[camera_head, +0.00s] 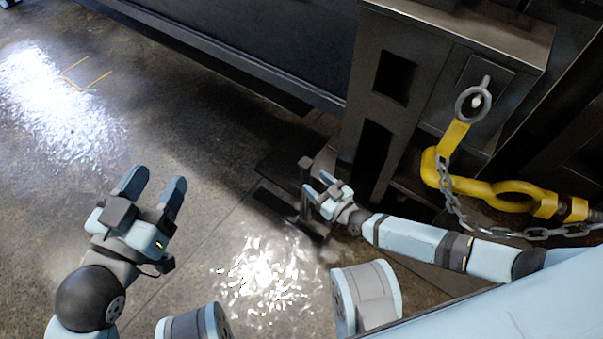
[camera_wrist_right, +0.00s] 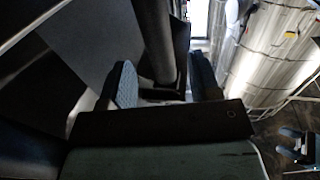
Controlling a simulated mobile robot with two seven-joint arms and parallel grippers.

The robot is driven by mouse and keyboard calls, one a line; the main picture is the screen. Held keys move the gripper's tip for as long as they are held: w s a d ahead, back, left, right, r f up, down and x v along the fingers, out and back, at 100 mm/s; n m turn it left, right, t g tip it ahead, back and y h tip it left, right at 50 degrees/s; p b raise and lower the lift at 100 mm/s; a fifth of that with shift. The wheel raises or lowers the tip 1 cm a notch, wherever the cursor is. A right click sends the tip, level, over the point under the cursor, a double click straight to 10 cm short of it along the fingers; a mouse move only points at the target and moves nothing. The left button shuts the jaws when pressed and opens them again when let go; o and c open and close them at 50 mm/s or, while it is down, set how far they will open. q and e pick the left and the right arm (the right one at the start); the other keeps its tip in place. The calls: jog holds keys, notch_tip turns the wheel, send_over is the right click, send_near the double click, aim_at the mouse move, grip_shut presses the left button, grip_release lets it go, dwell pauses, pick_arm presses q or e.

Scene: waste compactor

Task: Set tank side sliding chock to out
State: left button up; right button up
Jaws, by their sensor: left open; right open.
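The sliding chock seems to be the dark metal piece with an upright post (camera_head: 306,172) low beside the machine's base. Its outline is hard to separate from the shadow. My right gripper (camera_head: 317,184) is open right at this post. In the right wrist view a dark post (camera_wrist_right: 154,40) stands between the two spread fingers of my right gripper (camera_wrist_right: 163,82). I cannot tell whether a finger touches it. My left gripper (camera_head: 152,184) is open and empty above the floor at the left, well away from the chock.
A dark machine frame (camera_head: 405,22) rises behind the right gripper. A yellow hook (camera_head: 480,190) with a hanging chain (camera_head: 470,222) is at the right, above my right forearm. A long dark beam (camera_head: 225,58) runs along the back. The floor at the left is clear.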

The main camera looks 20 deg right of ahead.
aim_at(309, 178)
jog(key=b+x, duration=0.1)
jog(key=x, duration=0.4)
jog(key=shift+f+b, duration=0.15)
jog(key=shift+b, duration=0.15)
jog(key=shift+x, duration=0.8)
pick_arm(q)
jog(key=shift+w+a+r+m+t+h, duration=0.3)
jog(key=shift+w+a+m+t, duration=0.15)
jog(key=shift+m, duration=0.45)
jog(key=shift+f, duration=0.1)
pick_arm(e)
grip_shut()
jog(key=shift+r, duration=0.2)
